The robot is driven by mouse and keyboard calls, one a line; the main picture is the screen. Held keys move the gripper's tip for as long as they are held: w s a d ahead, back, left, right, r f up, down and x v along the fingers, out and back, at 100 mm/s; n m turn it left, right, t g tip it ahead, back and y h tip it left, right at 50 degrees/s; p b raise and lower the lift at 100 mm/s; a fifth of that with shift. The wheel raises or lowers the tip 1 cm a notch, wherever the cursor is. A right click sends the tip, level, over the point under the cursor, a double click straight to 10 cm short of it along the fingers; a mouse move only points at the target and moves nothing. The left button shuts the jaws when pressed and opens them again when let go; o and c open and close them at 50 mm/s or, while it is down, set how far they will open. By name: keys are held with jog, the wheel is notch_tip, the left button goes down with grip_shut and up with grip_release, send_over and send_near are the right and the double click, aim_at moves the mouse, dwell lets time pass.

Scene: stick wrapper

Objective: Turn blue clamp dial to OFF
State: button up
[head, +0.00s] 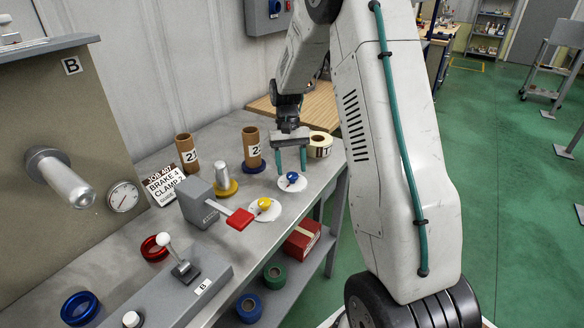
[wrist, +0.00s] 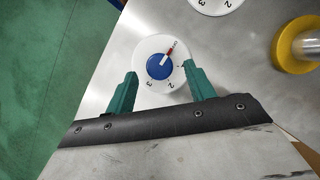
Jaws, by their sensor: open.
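The blue dial (head: 291,178) is a round blue knob on a white disc near the right edge of the grey bench. In the wrist view the blue knob (wrist: 158,67) sits in the middle of its numbered white plate (wrist: 146,45). Figures 2 and 3 show on the plate's lower side. My gripper (head: 291,163) is open above the dial, its green fingers pointing down. In the wrist view my gripper's fingers (wrist: 160,70) stand on either side of the knob, apart from it.
A yellow dial (head: 264,203) on a white disc sits nearby, next to a red-handled lever (head: 240,218). A tape roll (head: 320,145) and brown tubes (head: 251,143) stand behind. A metal post on a yellow base (head: 225,180) stands to the left.

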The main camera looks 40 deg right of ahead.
aim_at(293, 175)
jog(key=v, duration=0.6)
jog(key=shift+r, duration=0.25)
jog(key=shift+w+d, duration=0.15)
jog(key=s, duration=0.1)
jog(key=s+a, duration=0.1)
jog(key=s, duration=0.2)
jog(key=shift+a+f, duration=0.15)
jog(key=shift+a, duration=0.25)
jog(key=s+a+r+n+t, duration=0.1)
jog(key=s+a+r, duration=0.3)
jog(key=s, duration=0.5)
jog(key=s+a+r+n+t+h, duration=0.1)
jog(key=s+a+r, duration=0.3)
jog(key=s, duration=0.5)
jog(key=s+a+r+n+t, duration=0.3)
jog(key=s+a+r, duration=0.2)
jog(key=s+a, duration=0.3)
jog(key=shift+s+h, duration=0.4)
jog(key=shift+s, duration=0.4)
